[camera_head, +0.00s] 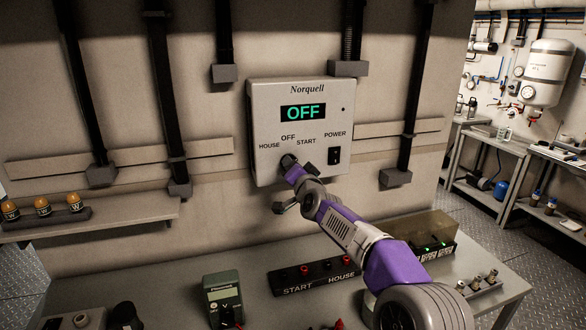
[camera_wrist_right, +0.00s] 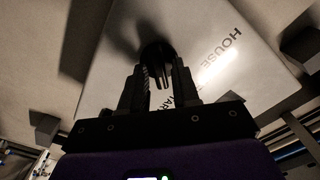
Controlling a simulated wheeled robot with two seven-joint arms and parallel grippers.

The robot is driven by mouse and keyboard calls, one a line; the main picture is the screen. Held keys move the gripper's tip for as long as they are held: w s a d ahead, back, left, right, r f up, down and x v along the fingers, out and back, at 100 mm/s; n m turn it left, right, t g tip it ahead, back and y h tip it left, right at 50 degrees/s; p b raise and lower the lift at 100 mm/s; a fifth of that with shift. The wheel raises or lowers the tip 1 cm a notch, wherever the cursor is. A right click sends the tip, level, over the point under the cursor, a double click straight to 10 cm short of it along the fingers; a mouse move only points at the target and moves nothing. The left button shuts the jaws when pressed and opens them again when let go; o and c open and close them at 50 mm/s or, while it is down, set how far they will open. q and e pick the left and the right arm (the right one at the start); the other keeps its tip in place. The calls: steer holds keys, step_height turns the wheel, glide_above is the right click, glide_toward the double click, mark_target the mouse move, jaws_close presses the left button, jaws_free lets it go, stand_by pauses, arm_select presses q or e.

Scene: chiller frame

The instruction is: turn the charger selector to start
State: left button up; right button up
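The charger (camera_head: 300,125) is a pale grey wall box with a display (camera_head: 303,112) reading OFF in green. Its selector (camera_head: 288,161) is a dark round knob below the labels HOUSE, OFF and START. My right gripper (camera_head: 291,170) is at the selector and partly covers it in the head view. In the right wrist view the selector (camera_wrist_right: 155,50) sits between the two fingers of the right gripper (camera_wrist_right: 160,78), with a gap beside its grip bar. Whether a finger touches it is unclear. The selector's exact pointing direction is hard to tell. My left gripper is out of view.
A black power switch (camera_head: 334,155) is right of the selector. Below, a bench holds a green meter (camera_head: 222,299), a black START/HOUSE terminal strip (camera_head: 315,275) and a clear-covered box (camera_head: 425,235). A shelf (camera_head: 95,217) with amber lamps is at left.

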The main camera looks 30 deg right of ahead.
steer(key=shift+o, duration=0.7)
steer(key=v, duration=0.7)
steer(key=shift+s, duration=0.3)
